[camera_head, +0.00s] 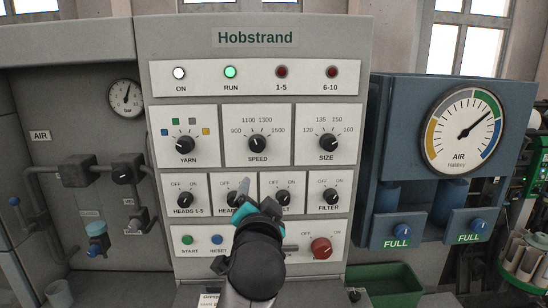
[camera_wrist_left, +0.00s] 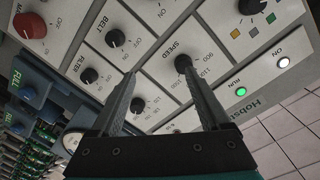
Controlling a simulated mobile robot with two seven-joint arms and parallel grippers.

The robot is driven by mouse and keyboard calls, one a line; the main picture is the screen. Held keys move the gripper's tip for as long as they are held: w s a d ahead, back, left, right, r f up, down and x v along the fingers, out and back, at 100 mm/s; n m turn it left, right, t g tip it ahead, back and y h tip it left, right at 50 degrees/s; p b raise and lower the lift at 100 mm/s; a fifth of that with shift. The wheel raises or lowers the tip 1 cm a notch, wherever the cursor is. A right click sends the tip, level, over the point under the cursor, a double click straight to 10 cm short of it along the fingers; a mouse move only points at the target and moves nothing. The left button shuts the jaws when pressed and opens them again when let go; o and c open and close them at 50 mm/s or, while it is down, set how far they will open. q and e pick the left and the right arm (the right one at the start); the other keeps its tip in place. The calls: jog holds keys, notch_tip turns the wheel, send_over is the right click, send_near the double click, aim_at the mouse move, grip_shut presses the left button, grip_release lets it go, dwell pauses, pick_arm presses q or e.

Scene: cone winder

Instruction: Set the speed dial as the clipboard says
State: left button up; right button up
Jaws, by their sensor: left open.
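The speed dial (camera_head: 258,143) is a black knob at the middle of the grey panel, with marks 900, 1100, 1300 and 1500. Its pointer setting is too small to read surely. It also shows in the left wrist view (camera_wrist_left: 183,63), near the tip of the right-hand finger. My left gripper (camera_head: 256,198) is open and empty, in front of the lower switch row and below the speed dial; its fingers also show in the left wrist view (camera_wrist_left: 157,72). My right gripper is out of view.
The yarn knob (camera_head: 185,144) and size knob (camera_head: 328,143) flank the dial. My arm and gripper partly cover the row of switches below. A red knob (camera_head: 321,247) sits lower right. The green RUN lamp (camera_head: 230,72) is lit. A blue air unit (camera_head: 392,150) stands at right.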

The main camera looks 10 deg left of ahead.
pick_arm(q)
notch_tip(320, 180, up, 5)
jog(key=s, duration=0.1)
jog(key=p, duration=0.3)
send_near(257, 146)
jog(key=shift+n+t, duration=0.3)
jog(key=shift+t, duration=0.1)
jog(key=x, duration=0.8)
jog(key=shift+w+a+f, duration=0.15)
jog(key=shift+w+f, duration=0.2)
jog(key=shift+f, duration=0.05)
grip_shut()
